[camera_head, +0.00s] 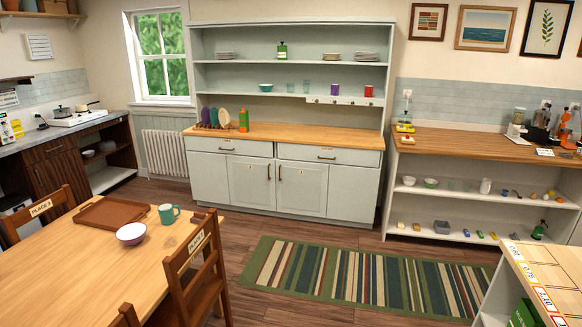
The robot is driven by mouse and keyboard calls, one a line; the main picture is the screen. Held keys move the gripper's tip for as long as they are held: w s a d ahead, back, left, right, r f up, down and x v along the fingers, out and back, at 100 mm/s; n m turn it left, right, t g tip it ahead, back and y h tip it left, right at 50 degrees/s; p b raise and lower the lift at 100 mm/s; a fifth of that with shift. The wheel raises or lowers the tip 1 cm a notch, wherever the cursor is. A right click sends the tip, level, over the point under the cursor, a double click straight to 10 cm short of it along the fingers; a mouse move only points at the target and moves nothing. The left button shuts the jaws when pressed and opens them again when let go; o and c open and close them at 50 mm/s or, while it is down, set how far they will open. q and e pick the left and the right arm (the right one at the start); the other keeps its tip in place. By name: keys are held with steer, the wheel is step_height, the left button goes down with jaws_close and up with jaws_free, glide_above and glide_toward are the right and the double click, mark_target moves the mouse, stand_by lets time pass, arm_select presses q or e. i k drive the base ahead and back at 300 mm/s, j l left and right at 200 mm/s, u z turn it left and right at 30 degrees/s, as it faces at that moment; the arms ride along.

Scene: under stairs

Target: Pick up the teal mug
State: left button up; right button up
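The teal mug (168,214) stands upright on the wooden dining table (75,275) at the lower left, near the table's far right corner. Its handle points to the right. Neither of my grippers shows in the head view.
Wooden chairs stand at the table's right side (196,270) and far left (40,208). A striped rug (365,278) covers floor at the middle right. A pale dresser (285,180) stands at the back. A counter corner (545,275) juts in at lower right.

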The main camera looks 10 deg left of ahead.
mark_target(166, 213)
steer(key=i+u, duration=0.2)
steer(key=i, duration=0.35)
steer(key=i+l+u, duration=0.15)
steer(key=i, duration=0.4)
steer(key=i+l+u, duration=0.2)
steer(key=i, duration=0.3)
steer(key=i+l+u, duration=0.15)
steer(key=i, duration=0.4)
steer(key=i+u, duration=0.3)
steer(key=i+l+u, duration=0.3)
steer(key=i, duration=0.2)
steer(key=i+l+u, duration=0.3)
steer(key=i, duration=0.3)
